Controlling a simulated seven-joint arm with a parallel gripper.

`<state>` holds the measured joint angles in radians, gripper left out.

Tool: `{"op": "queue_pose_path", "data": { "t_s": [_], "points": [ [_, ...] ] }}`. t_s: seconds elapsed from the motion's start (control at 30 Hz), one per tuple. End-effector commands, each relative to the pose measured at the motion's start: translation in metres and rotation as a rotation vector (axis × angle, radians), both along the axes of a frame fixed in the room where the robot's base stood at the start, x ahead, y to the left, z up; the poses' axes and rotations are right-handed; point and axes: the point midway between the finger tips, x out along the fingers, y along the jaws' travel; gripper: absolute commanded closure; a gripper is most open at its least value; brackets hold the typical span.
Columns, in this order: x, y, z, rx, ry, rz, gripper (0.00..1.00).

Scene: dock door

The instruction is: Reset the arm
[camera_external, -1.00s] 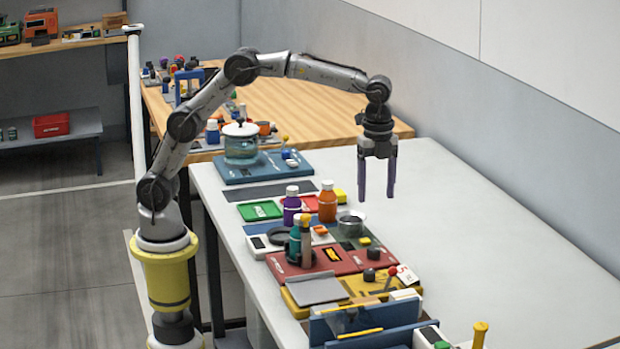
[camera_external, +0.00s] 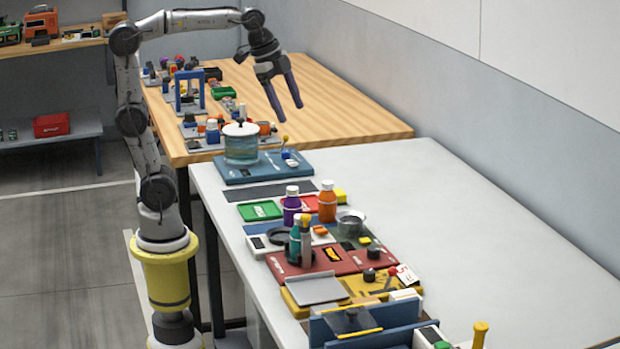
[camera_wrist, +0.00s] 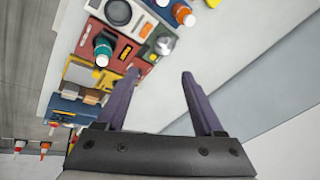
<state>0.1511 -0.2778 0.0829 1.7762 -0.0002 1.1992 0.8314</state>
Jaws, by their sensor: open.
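My gripper (camera_external: 284,102) is open and empty, raised above the far end of the white table, near the wooden table. Its two purple fingers point down and are tilted. In the wrist view the open fingers (camera_wrist: 160,78) have nothing between them. My arm rises from the yellow base and bends over at the top, with its forearm reaching to the right.
The white table (camera_external: 490,215) holds a pot (camera_external: 241,146), a purple bottle (camera_external: 292,207), an orange bottle (camera_external: 327,203) and coloured trays along its left side. Its right side is clear. The wooden table (camera_external: 345,115) behind holds small items. A grey wall stands at right.

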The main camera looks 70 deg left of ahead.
Motion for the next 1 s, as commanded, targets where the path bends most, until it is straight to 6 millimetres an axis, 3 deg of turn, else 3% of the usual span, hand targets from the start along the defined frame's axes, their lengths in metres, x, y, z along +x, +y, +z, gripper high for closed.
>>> {"op": "queue_pose_path", "data": {
  "t_s": [0.03,0.2,0.4,0.53,1.0],
  "points": [
    [-0.022,0.012,-0.002,-0.022,-0.026,0.077,0.31],
    [-0.086,0.036,-0.029,-0.116,-0.089,0.35,0.31],
    [-0.138,0.047,-0.085,-0.243,-0.115,0.662,0.31],
    [-0.147,0.047,-0.115,-0.306,-0.084,0.82,0.31],
    [-0.143,0.047,-0.112,-0.357,-0.097,0.908,0.31]
  ]
}}
